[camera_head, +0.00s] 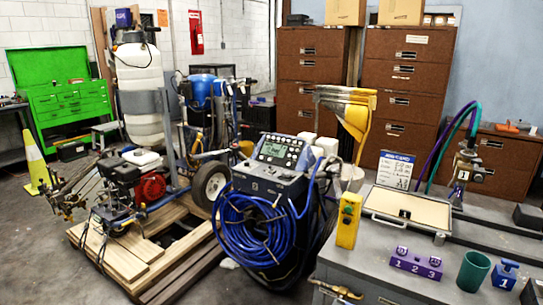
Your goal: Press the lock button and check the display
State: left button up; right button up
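A grey-and-black console (268,178) stands in the middle, a blue hose coiled on its front. Its sloped top carries a control panel (283,150) with a small pale display (271,149) and several knobs or buttons. The display's text is too small to read, and I cannot tell which button is the lock button. A yellow box (348,220) with a small green spot near its top stands upright on the grey workbench at the right. Neither of my grippers shows in the head view.
The grey workbench (375,262) fills the lower right, holding a purple numbered block (416,264), a green cup (473,271) and a blue block (505,275). A striper machine (140,180) stands on a wooden pallet (150,250) at left. Bare floor lies at lower left.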

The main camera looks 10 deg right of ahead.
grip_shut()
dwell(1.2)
